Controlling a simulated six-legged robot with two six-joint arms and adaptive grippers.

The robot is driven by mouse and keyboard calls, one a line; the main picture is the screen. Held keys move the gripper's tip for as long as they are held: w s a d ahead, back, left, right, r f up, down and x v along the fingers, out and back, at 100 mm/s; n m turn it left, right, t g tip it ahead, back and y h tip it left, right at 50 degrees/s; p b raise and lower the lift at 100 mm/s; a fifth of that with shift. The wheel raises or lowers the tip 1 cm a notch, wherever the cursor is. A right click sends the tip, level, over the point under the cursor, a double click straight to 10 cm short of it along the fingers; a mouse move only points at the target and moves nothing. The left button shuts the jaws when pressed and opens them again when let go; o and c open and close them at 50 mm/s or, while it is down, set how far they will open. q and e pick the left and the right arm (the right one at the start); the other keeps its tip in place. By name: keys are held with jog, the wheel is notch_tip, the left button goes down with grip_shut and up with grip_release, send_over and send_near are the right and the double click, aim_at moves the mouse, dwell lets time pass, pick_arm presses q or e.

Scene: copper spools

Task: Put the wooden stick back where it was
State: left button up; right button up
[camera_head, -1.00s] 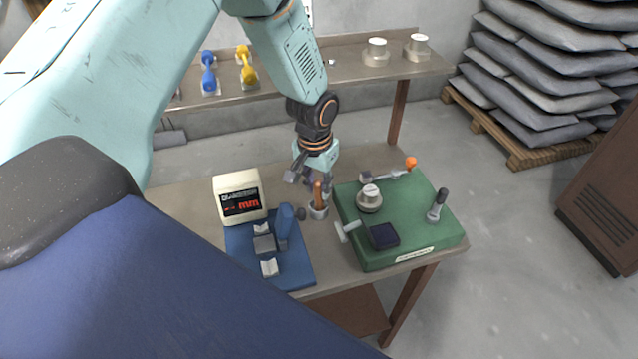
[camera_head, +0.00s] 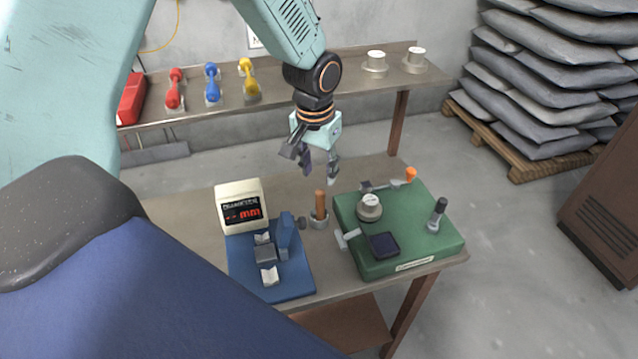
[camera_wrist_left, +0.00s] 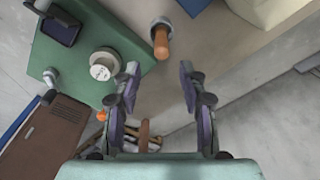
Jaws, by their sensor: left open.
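The wooden stick (camera_head: 320,204) stands upright in a small grey metal cup (camera_head: 319,221) on the table, between the blue device and the green box. It also shows in the left wrist view (camera_wrist_left: 161,43), with its cup (camera_wrist_left: 160,24). My left gripper (camera_head: 319,176) is open and empty, a little above and behind the stick and apart from it. In the left wrist view the open fingers (camera_wrist_left: 158,82) have nothing between them, and the stick lies beyond their tips. My right gripper is in neither view.
The green box (camera_head: 400,262) with a knob, levers and a dark square stands to the right. The blue device (camera_head: 290,285) with its display (camera_head: 241,207) stands to the left. A back shelf (camera_head: 290,84) holds red, blue and yellow spools and metal cylinders.

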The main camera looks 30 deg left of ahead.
pick_arm(q)
jog(key=shift+w+r, duration=0.1)
jog(key=shift+r, duration=0.65)
jog(key=shift+a+r, duration=0.3)
jog(key=shift+r, duration=0.4)
jog(key=shift+s+d+r, duration=0.15)
jog(key=shift+s+d, duration=0.05)
jog(key=shift+w+a, duration=0.15)
jog(key=shift+w, duration=0.05)
